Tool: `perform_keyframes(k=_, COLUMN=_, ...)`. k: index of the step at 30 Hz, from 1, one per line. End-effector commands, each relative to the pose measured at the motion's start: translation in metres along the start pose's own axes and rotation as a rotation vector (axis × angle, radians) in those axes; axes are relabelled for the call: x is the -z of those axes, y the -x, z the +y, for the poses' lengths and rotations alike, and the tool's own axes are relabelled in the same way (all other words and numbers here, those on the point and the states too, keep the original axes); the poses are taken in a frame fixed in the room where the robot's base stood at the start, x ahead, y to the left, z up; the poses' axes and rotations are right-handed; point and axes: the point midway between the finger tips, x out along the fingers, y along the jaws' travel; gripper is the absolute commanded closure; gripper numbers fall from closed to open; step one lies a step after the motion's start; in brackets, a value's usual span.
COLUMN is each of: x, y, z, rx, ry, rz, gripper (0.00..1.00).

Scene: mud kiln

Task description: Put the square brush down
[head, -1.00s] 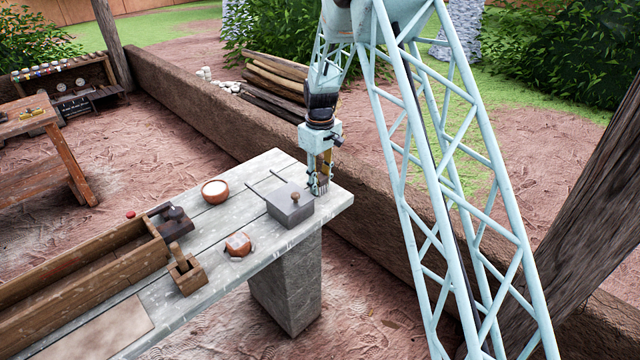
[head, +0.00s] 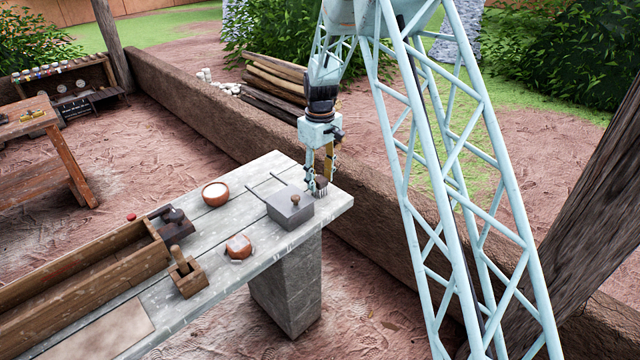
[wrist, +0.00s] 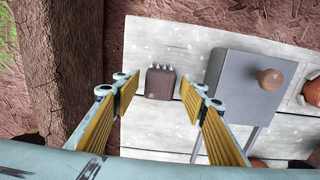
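The square brush (head: 320,187) has a dark brown block and pale bristle tips. It sits at the right end of the grey plank table (head: 337,203), just right of the grey lidded box (head: 290,208). My gripper (head: 320,177) is just above it, pointing down. In the wrist view the brush (wrist: 160,83) lies between my two yellow-padded fingers (wrist: 160,97), with a clear gap on each side. The fingers are wide apart and hold nothing.
The grey box (wrist: 240,95) with a wooden knob stands close beside one finger. A white-filled bowl (head: 215,193), a reddish pot (head: 238,247), a small wooden tool (head: 186,270) and a long wooden trough (head: 85,270) are further left. The table's right edge is near.

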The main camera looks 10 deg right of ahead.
Motion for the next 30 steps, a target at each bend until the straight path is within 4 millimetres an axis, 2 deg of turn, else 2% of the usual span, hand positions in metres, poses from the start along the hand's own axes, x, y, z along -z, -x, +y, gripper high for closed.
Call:
perform_keyframes(k=6, x=0.0, y=0.034, z=0.0, rx=-0.001, ry=0.0, rz=0.001, gripper=0.61)
perform_keyframes(k=15, x=0.001, y=0.074, z=0.0, rx=-0.001, ry=0.0, rz=0.002, gripper=0.61)
perform_keyframes(k=21, x=0.0, y=0.086, z=0.0, rx=0.0, ry=0.0, rz=0.0, gripper=0.61)
perform_keyframes(k=30, x=0.0, y=0.09, z=0.0, rx=0.0, ry=0.0, rz=0.0, gripper=0.61)
